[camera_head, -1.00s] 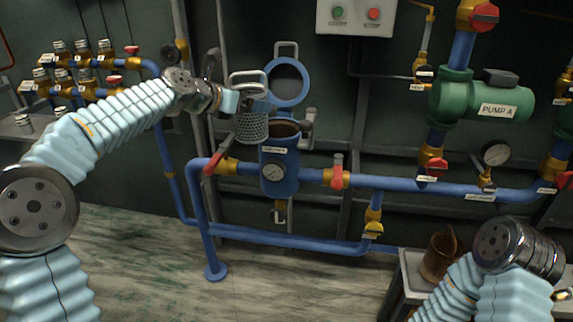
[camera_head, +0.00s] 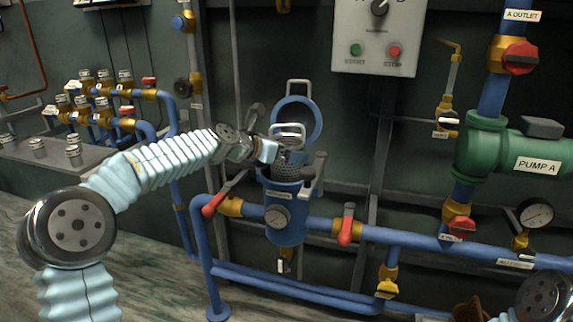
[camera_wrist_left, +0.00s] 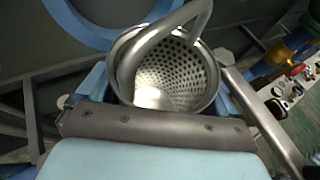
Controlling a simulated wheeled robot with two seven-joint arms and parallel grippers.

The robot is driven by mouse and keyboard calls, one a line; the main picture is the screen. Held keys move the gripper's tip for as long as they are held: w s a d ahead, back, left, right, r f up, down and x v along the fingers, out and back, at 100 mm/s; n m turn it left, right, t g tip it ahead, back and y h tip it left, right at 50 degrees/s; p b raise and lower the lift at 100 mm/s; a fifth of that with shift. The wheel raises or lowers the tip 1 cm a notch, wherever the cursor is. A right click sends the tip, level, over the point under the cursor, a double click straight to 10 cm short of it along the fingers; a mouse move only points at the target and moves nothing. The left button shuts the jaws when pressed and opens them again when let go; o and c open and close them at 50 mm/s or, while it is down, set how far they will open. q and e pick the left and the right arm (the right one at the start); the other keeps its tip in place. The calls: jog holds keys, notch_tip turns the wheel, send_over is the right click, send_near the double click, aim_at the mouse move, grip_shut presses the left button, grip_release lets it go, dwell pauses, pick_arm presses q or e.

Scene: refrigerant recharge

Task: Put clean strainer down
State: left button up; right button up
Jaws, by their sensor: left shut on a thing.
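The clean strainer (camera_head: 287,171) is a perforated metal basket with a looped handle. It is partly inside the open top of the blue strainer housing (camera_head: 284,210), with its upper part above the rim. My left gripper (camera_head: 276,151) is at the strainer's top and shut on its handle. In the left wrist view the strainer (camera_wrist_left: 172,75) shows from above, its handle loop crossing its open mouth; the gripper's fingertips are hidden there. The round blue lid (camera_head: 316,112) stands open behind the housing. My right arm's end is cut off at the lower right, and its gripper is out of view.
A red-handled valve (camera_head: 218,200) is left of the housing and another (camera_head: 347,226) is right of it. A gauge (camera_head: 277,216) is on the housing front. Pump A (camera_head: 490,150) is at the right. A brown, dirty-looking object (camera_head: 469,310) shows at the bottom right.

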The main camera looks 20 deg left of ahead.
pick_arm(q)
notch_tip(320, 180, down, 3)
jog(key=shift+r, duration=0.2)
jog(key=shift+f+b, duration=0.55)
jog(key=shift+f, duration=0.1)
jog(key=o, duration=0.8)
jog(key=shift+r, duration=0.2)
jog(key=shift+r+p, duration=0.6)
jog(key=b+v, duration=0.3)
jog(key=v, duration=0.9)
jog(key=shift+f, duration=0.2)
jog(key=shift+f, duration=0.1)
